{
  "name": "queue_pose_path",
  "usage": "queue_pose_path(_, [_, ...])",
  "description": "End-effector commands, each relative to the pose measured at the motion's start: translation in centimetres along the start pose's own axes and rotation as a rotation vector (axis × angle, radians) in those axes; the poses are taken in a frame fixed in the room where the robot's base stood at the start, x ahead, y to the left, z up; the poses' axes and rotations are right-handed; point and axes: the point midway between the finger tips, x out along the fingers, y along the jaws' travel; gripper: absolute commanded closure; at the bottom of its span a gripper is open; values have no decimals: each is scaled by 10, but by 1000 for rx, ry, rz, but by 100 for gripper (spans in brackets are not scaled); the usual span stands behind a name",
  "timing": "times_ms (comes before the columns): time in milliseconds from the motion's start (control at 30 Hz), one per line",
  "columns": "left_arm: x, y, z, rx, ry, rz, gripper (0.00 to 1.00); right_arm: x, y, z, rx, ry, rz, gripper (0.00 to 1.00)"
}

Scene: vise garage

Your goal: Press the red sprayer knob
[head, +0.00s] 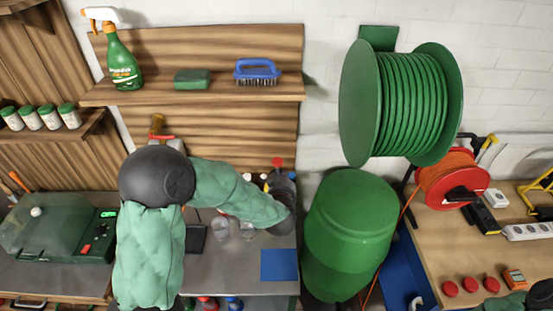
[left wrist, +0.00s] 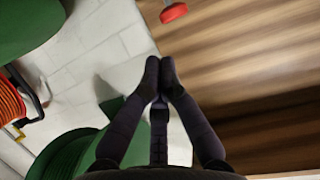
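The red sprayer knob (head: 277,162) shows as a small red spot above the bench at the foot of the wooden back panel. In the left wrist view the red knob (left wrist: 174,13) is at the top edge, on a pale stem that is cut off by the frame. My left gripper (left wrist: 161,72) is shut and empty, its two dark fingertips together. They point toward the knob with a visible gap between. In the head view my left gripper (head: 280,182) is dark and small, just below the knob; its fingers are hard to make out.
A green hose reel (head: 400,105) and a green barrel (head: 348,235) stand right of the left gripper. A shelf (head: 210,92) with a spray bottle (head: 122,62) and brush (head: 256,72) is above. Clear cups (head: 222,229) and a blue sheet (head: 279,265) are on the bench.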

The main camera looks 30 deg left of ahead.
Motion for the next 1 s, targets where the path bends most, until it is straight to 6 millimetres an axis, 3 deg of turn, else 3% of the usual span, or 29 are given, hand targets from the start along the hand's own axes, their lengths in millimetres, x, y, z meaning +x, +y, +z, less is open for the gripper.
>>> queue_pose_path(100, [-6,-10,-29,-9,65,-42,100,0,0,0,0,0,0,0])
queue_pose_path(300, [-11,-18,-48,-14,108,-76,100,0,0,0,0,0,0,0])
queue_pose_path(733, [-9,-19,-49,-13,109,-79,100,0,0,0,0,0,0,0])
queue_pose_path(1000, [27,-22,-52,-13,108,-80,100,2,1,0,0,0,0,0])
